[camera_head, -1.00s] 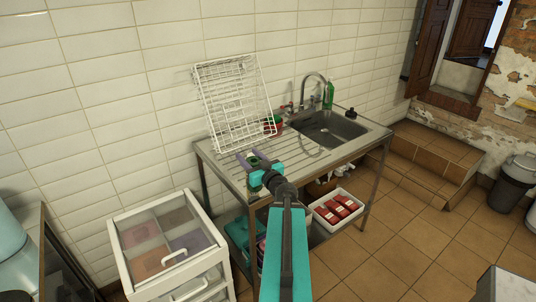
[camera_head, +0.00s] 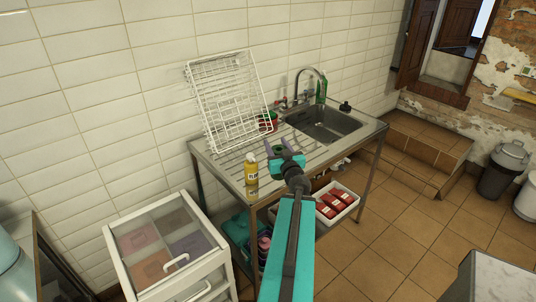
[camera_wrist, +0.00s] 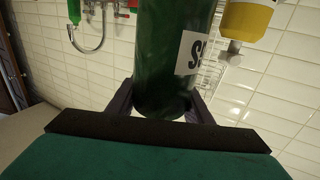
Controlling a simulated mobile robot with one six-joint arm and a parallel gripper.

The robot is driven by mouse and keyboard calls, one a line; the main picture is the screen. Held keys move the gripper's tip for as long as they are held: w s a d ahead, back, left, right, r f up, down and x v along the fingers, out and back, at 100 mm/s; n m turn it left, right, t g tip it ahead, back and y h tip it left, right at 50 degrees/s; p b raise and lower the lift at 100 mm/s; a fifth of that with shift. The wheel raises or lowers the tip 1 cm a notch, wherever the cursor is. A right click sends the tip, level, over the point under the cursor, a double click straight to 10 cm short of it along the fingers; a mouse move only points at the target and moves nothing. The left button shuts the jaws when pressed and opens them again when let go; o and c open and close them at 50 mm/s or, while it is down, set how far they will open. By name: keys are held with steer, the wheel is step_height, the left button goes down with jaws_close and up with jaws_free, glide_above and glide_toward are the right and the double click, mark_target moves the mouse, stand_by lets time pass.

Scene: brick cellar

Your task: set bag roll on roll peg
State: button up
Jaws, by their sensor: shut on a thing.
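The bag roll shows as a dark green cylinder (camera_wrist: 172,60) with a white label, filling the upper middle of the wrist view. My gripper (camera_wrist: 165,108) is shut on it, one dark finger on each side. I cannot make out the roll peg in either view.
A yellow bottle (camera_head: 251,171) stands on the counter (camera_head: 222,160) left of my gripper. A white wire rack (camera_head: 227,100) leans on the wall behind. The sink (camera_head: 322,122) and tap are to the right. A white drawer unit (camera_head: 160,245) stands front left.

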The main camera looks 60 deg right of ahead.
steer(key=shift+w+d+f+b, duration=0.1)
steer(key=shift+w+f+b, duration=0.05)
steer(key=shift+b, duration=0.3)
steer(key=shift+w+d+f+b, duration=0.15)
steer(key=shift+w+d+b, duration=0.1)
steer(key=shift+b, duration=0.85)
steer(key=shift+w+b, duration=0.1)
steer(key=shift+b, duration=0.25)
steer(key=w+d+b, duration=0.1)
steer(key=b, duration=0.4)
steer(key=shift+d+b, duration=0.2)
steer(key=shift+b, duration=0.1)
steer(key=s+d+x, duration=0.1)
steer(key=x, duration=1.1)
steer(key=shift+d+f, duration=0.15)
steer(key=shift+f, duration=0.25)
steer(key=shift+w+d+f+b, duration=0.15)
steer(key=shift+d+f+b, duration=0.05)
steer(key=shift+f, duration=0.75)
steer(key=shift+w+d+f+b, duration=0.15)
steer(key=shift+f+b, duration=0.05)
steer(key=shift+f, duration=0.7)
